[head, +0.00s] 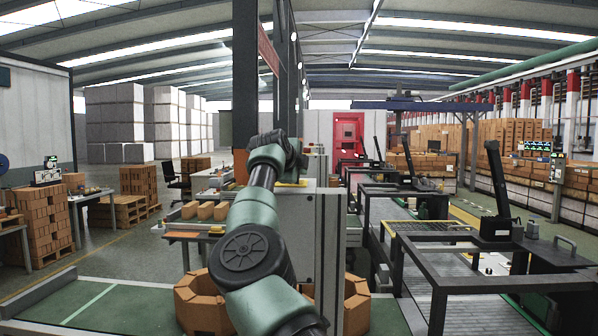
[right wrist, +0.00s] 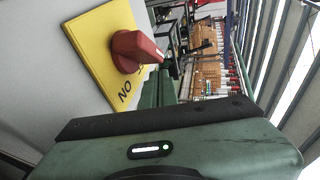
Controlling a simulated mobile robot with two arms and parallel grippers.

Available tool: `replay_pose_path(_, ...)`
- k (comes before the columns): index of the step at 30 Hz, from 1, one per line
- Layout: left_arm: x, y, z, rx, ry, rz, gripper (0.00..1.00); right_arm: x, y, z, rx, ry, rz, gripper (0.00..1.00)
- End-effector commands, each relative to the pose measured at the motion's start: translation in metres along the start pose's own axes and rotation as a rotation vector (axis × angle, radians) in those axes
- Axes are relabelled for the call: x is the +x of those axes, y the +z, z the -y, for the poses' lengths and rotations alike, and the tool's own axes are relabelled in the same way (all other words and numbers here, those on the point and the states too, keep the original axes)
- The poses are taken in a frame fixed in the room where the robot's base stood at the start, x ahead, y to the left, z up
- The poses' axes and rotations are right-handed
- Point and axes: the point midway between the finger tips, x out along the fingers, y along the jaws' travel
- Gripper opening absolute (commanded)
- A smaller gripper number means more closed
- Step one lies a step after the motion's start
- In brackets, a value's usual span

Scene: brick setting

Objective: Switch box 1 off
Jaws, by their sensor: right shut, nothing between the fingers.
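A red rotary switch (right wrist: 137,49) with a pale stripe on its handle sits on a yellow plate (right wrist: 90,35) on a grey box face (right wrist: 45,90). Black letters are printed on the plate below the knob, partly hidden. The handle points right in the right wrist view. In the head view a yellow plate (head: 291,184) shows on top of a grey cabinet (head: 331,225), partly behind my right arm. My right gripper (head: 297,160) is over that plate, shut and empty. In the wrist view its tip is close to the handle's end; I cannot tell whether they touch. My left gripper is not in view.
Octagonal brick-coloured blocks (head: 200,300) stand on the green surface (head: 120,300) in front. A conveyor with dark machine frames (head: 470,255) runs on the right.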

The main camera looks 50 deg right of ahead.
Motion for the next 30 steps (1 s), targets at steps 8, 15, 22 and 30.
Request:
replay_pose_path(8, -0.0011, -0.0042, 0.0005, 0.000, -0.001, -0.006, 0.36, 0.0052, -0.0012, 0.0018, 0.000, 0.000, -0.001, 0.00)
replay_pose_path(15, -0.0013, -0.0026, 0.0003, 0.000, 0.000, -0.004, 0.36, 0.0066, -0.0012, 0.0023, 0.000, 0.000, -0.001, 0.00)
replay_pose_path(22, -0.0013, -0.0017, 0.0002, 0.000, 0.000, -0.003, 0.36, 0.0066, -0.0012, 0.0023, 0.000, 0.000, -0.001, 0.00)
replay_pose_path(30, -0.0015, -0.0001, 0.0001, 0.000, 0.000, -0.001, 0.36, 0.0062, -0.0006, 0.0024, 0.000, 0.000, 0.000, 0.00)
